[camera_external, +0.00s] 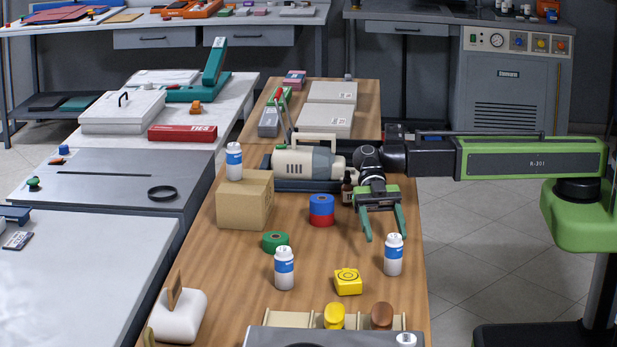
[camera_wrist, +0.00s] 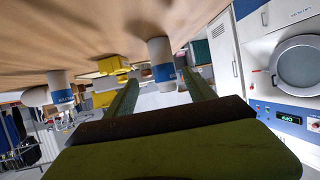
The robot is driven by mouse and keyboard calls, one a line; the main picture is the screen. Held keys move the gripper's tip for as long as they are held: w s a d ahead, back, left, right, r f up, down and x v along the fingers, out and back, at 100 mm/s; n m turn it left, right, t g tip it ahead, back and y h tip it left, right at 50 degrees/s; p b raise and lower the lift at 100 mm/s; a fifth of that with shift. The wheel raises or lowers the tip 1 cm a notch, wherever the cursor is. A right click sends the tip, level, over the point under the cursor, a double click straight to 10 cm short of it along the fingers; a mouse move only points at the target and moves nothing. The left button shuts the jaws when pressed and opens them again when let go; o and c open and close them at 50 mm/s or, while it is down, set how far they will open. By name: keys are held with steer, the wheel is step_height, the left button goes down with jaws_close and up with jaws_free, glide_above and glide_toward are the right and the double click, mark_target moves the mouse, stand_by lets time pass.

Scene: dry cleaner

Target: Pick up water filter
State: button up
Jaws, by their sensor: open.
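Three white cylinders with blue bands look alike, and I cannot tell by label which is the water filter. One (camera_external: 393,254) stands upright on the wooden table just in front of my gripper (camera_external: 384,237). It also shows in the wrist view (camera_wrist: 161,60), between and beyond the fingertips (camera_wrist: 160,78), where the table is at the top. Another (camera_external: 284,268) stands to the left, also in the wrist view (camera_wrist: 61,88). The third (camera_external: 234,162) is on a cardboard box (camera_external: 244,200). My gripper is open and empty, its two green fingers apart.
A yellow block (camera_external: 347,281) lies between the two front cylinders. A green roll (camera_external: 275,242) and a blue-and-red stack (camera_external: 322,210) are left of my gripper, with a dark bottle (camera_external: 347,188) near it. A rack (camera_external: 285,319) is at the table's near end.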

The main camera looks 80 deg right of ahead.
mark_target(394, 251)
steer(key=shift+x, duration=0.8)
steer(key=x, duration=0.1)
steer(key=b+x, duration=0.1)
steer(key=x, duration=0.1)
steer(key=b+x, duration=0.1)
steer(key=x, duration=0.1)
steer(key=shift+s, duration=0.35)
jaws_close()
